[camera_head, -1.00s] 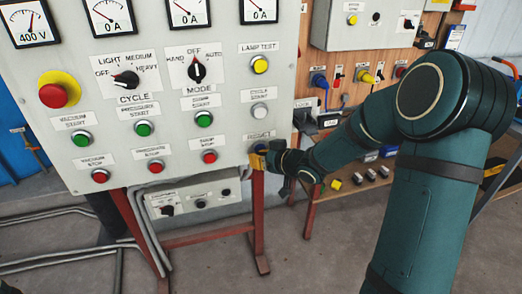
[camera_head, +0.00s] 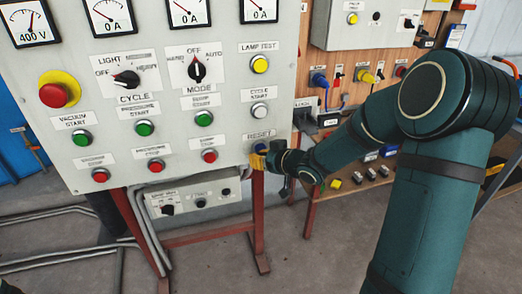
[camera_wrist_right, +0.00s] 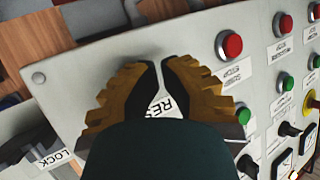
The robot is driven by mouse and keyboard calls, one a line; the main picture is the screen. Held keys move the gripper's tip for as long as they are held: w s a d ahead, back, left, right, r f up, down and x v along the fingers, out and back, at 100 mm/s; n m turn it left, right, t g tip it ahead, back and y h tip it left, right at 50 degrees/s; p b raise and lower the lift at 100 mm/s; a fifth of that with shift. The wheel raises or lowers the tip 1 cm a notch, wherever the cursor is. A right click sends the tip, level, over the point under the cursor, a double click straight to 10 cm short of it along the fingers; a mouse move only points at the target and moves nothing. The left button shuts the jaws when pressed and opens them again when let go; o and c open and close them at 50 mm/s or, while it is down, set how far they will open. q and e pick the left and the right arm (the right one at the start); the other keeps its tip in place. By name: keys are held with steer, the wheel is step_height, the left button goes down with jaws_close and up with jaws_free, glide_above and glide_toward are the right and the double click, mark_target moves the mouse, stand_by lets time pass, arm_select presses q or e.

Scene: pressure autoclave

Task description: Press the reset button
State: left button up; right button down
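The reset button (camera_head: 260,148) is a blue button at the lower right corner of the grey control panel (camera_head: 225,105), under a RESET label (camera_head: 259,135). My right gripper (camera_head: 257,160) is right at its lower edge in the head view and partly covers it. In the right wrist view, the fingers of the right gripper (camera_wrist_right: 162,62) are together at the tips, with nothing seen held. Part of the label shows between them, and the button is hidden there. I cannot tell whether the fingertips touch the button. My left gripper is not in view.
Close by are a white cycle start button (camera_head: 259,109) above and a red stop button (camera_head: 209,156) to the left. A red emergency stop (camera_head: 54,95) is at the far left. A wooden board with switches (camera_head: 360,75) stands behind, right of the panel.

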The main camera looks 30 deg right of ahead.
steer(key=shift+s+a, duration=0.1)
steer(key=shift+s, duration=0.35)
steer(key=s, duration=0.2)
steer(key=s+a, duration=0.1)
steer(key=s, duration=0.2)
steer(key=shift+a, duration=0.1)
steer(key=shift+w+f, duration=0.1)
stand_by(0.8)
steer(key=s+a+f+m+g, duration=0.1)
steer(key=a+f+g, duration=0.1)
steer(key=a+f, duration=0.45)
steer(key=s+a+f+m+g, duration=0.1)
steer(key=s+a+f+g, duration=0.2)
steer(key=f, duration=0.7)
steer(key=s+a+f+g, duration=0.6)
steer(key=s+a+f, duration=0.4)
steer(key=s+f, duration=0.1)
steer(key=shift+s+a+f+m, duration=0.15)
steer(key=shift+s+a+m, duration=0.15)
steer(key=shift+s+m, duration=0.15)
